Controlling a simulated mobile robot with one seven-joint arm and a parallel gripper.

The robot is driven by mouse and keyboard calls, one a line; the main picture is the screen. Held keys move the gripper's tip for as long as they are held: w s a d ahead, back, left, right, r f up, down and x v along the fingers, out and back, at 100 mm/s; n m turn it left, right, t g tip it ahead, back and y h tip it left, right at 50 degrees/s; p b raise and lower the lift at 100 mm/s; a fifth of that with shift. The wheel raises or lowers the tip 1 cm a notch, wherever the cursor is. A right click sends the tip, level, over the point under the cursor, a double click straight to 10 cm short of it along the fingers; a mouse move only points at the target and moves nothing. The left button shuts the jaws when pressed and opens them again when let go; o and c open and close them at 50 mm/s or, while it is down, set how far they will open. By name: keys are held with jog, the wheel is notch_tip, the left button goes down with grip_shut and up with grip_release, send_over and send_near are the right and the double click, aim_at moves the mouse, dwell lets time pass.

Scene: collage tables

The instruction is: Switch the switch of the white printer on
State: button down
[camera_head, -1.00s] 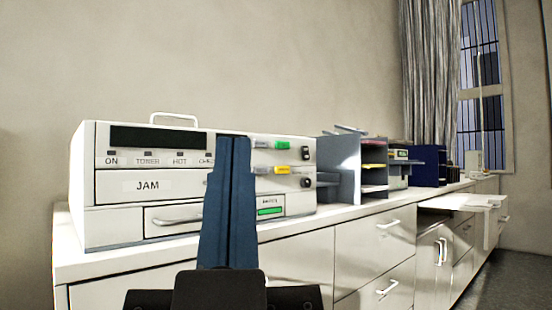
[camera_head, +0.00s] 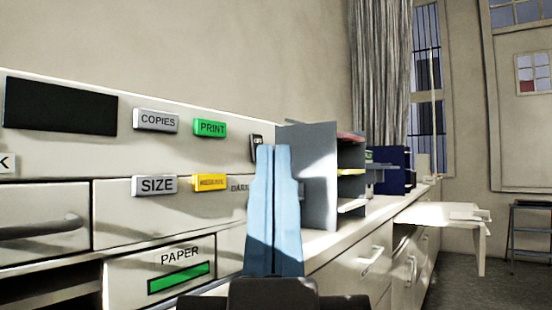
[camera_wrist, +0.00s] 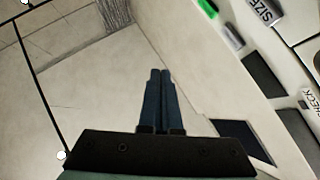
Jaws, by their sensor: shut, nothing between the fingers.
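The white printer (camera_head: 60,155) fills the left of the head view, close up. Its front has a dark display, COPIES, PRINT and SIZE buttons, a yellow button and a green PAPER indicator. A dark rocker switch (camera_head: 256,146) sits near the panel's right end, partly covered by my fingertips. The lower switch is hidden behind my gripper. My gripper (camera_head: 266,150) is shut and empty, its blue fingers pointing up in front of the panel's right end. I cannot tell whether it touches. In the wrist view my gripper (camera_wrist: 160,72) is apart from the tilted printer panel (camera_wrist: 235,75).
A grey shelf organizer (camera_head: 308,170) stands just right of the printer on the white counter (camera_head: 345,240). A dark blue box (camera_head: 392,165) is farther along.

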jog(key=shift+s+r, duration=0.1)
jog(key=shift+s, duration=0.1)
jog(key=w+d+r+m+g+y+p, duration=0.2)
jog(key=w+m+g+p, duration=0.8)
jog(key=p, duration=4.3)
jog(key=d+r+m, duration=0.1)
jog(key=m, duration=0.4)
jog(key=shift+w+d+r+g+y, duration=0.2)
jog(key=shift+d+r+g+y, duration=0.1)
jog(key=shift+d+r, duration=0.1)
